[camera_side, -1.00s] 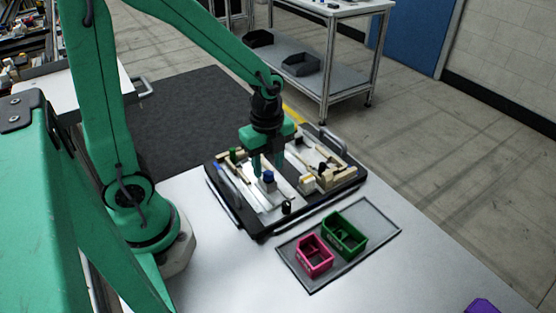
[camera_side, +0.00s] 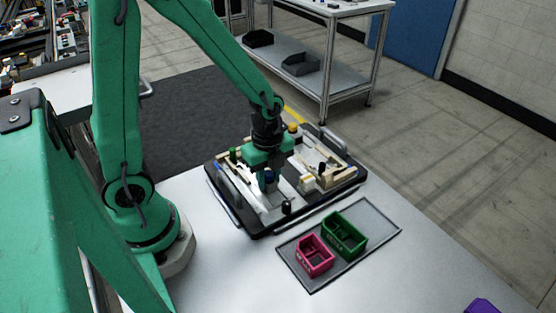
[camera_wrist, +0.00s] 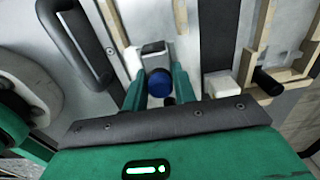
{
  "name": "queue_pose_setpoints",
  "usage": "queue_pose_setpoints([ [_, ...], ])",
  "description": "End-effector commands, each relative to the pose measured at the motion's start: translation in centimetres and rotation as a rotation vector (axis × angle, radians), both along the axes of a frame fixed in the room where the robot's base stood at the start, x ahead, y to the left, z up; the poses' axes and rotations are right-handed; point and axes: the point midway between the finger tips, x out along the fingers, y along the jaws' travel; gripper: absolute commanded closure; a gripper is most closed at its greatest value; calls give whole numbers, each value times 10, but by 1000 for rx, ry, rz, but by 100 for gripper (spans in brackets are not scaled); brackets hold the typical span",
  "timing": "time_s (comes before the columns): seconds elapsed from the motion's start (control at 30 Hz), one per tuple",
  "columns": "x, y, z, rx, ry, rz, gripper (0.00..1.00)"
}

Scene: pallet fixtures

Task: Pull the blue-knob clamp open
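The blue-knob clamp's blue knob (camera_wrist: 159,82) shows between the two fingers of my gripper (camera_wrist: 159,86) in the wrist view. In the side view the blue knob (camera_side: 269,177) is partly hidden by my gripper (camera_side: 268,183), which is low over the pallet fixture (camera_side: 258,229). One finger stands on each side of the knob. The fingers look apart, with a small gap beside the knob on the left; contact on the right is hard to judge.
A black knob (camera_side: 286,207) stands near the front edge. A green knob (camera_side: 233,154) and a yellow knob (camera_side: 292,128) are farther back. Pale blocks (camera_side: 308,183) stand to the right. A pink bin (camera_side: 315,257) and a green bin (camera_side: 345,236) sit on a grey mat in front.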

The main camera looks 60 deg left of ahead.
Motion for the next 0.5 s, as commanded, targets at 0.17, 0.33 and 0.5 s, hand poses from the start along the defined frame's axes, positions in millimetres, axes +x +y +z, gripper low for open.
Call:
queue_pose_setpoints([
  [0.17, 0, 0, 0, 0, 0, 0, 93],
  [0.33, 0, 0, 0, 0, 0, 0, 93],
  [0.5, 0, -1, 0, 0, 0, 0, 93],
])
